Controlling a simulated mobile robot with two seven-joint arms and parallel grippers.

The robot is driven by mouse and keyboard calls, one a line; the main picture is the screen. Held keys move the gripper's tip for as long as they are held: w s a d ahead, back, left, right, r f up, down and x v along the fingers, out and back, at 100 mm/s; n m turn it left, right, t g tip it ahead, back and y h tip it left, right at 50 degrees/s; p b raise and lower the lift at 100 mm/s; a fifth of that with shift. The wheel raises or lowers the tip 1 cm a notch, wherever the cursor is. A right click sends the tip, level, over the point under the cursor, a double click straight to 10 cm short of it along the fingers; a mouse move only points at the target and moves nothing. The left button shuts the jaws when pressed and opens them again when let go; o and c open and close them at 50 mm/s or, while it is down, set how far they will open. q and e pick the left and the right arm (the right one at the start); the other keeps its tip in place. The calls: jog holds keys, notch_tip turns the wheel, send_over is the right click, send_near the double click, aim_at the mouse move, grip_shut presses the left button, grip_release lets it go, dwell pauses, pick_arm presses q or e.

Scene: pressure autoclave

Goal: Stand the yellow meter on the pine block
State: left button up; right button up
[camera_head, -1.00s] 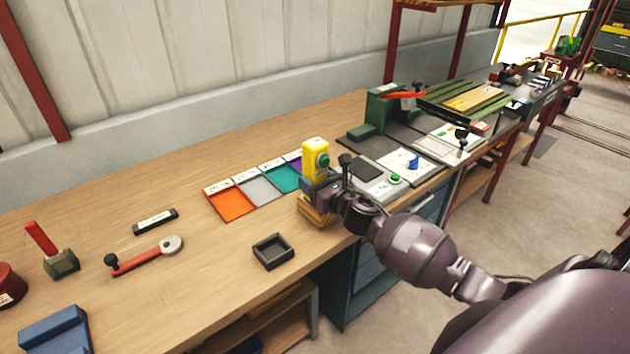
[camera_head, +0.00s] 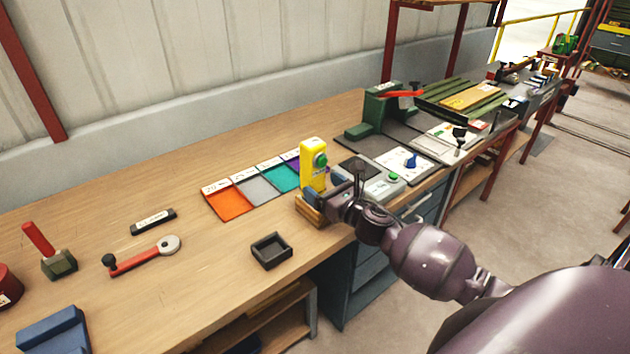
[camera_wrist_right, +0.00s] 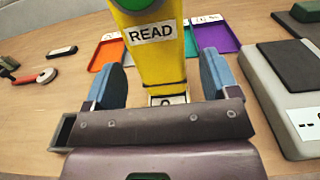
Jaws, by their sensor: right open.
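The yellow meter (camera_head: 309,168) stands upright on the pine block (camera_head: 311,214), near the front edge of the bench. It has a green round face on its side. My right gripper (camera_head: 334,190) is just to the right of the meter, low beside its base and the block. In the right wrist view, its two blue fingertips (camera_wrist_right: 160,82) are apart, with the yellow meter (camera_wrist_right: 147,60) showing between and beyond them, and gaps on both sides. The meter's top is cut off there, and the block is mostly hidden. My left gripper is not in view.
A dark square tray (camera_head: 271,251) lies left of the block. Coloured trays, such as the orange one (camera_head: 229,204), lie behind it. A grey box with a green button (camera_head: 384,187) sits close right of the gripper. The bench's back left is clear.

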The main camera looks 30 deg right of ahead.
jog(key=s, duration=0.7)
jog(key=s+a+f+m+g, duration=0.2)
jog(key=s+f+m, duration=0.4)
jog(key=m, duration=0.6)
jog(key=s+a+f+m+g+h, duration=0.1)
jog(key=s+a+f+m, duration=0.4)
jog(key=m, duration=0.7)
jog(key=s+a+f+m+g, duration=0.3)
jog(key=s+f+m, duration=0.5)
jog(key=m, duration=0.3)
jog(key=shift+a+m+g, duration=0.3)
jog(key=shift+a+m, duration=0.1)
